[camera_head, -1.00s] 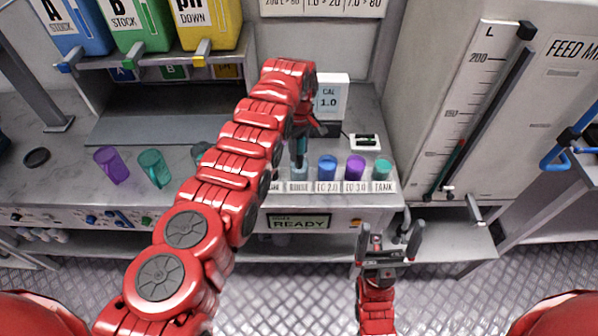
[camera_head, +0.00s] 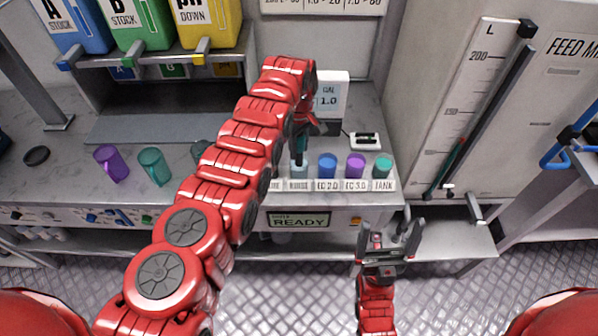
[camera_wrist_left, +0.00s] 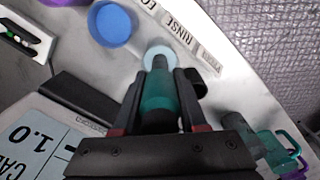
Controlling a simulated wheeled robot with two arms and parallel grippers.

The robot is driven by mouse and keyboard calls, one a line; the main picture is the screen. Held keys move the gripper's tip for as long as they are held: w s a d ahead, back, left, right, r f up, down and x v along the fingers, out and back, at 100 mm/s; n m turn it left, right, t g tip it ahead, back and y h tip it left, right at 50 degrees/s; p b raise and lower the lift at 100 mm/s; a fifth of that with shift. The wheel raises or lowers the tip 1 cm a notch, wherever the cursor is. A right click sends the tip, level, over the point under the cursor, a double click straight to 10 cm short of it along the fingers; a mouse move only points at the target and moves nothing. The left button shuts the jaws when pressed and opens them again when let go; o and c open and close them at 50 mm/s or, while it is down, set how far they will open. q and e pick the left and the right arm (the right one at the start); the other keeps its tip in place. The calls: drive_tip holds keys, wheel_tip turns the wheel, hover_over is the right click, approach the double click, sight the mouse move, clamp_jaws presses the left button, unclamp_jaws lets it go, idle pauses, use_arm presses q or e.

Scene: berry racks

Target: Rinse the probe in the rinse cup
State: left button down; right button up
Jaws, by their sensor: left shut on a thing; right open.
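My left gripper (camera_head: 301,129) is shut on the probe (camera_head: 299,146), which has a teal body and a dark tip. The probe is upright over the pale rinse cup (camera_head: 299,170), behind the RINSE label. In the left wrist view the probe (camera_wrist_left: 157,92) sits between the fingers, and its tip overlaps the pale cup (camera_wrist_left: 158,54). I cannot tell how deep the tip is in the cup. My right gripper (camera_head: 391,236) is open and empty, low in front of the bench.
Blue (camera_head: 327,167), purple (camera_head: 355,167) and teal (camera_head: 382,168) cups stand to the right of the rinse cup. A CAL 1.0 card (camera_head: 330,92) stands behind. Purple (camera_head: 110,163) and teal (camera_head: 152,166) mugs are at left. My left arm hides part of the bench.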

sight(299, 140)
use_arm(q)
drive_tip(key=shift+r, duration=0.1)
idle(0.3)
wheel_tip(299, 140, up, 3)
drive_tip(key=shift+f+p, duration=0.1)
drive_tip(key=shift+p, duration=1)
drive_tip(key=shift+r+p, duration=0.4)
drive_tip(key=shift+r, duration=2.55)
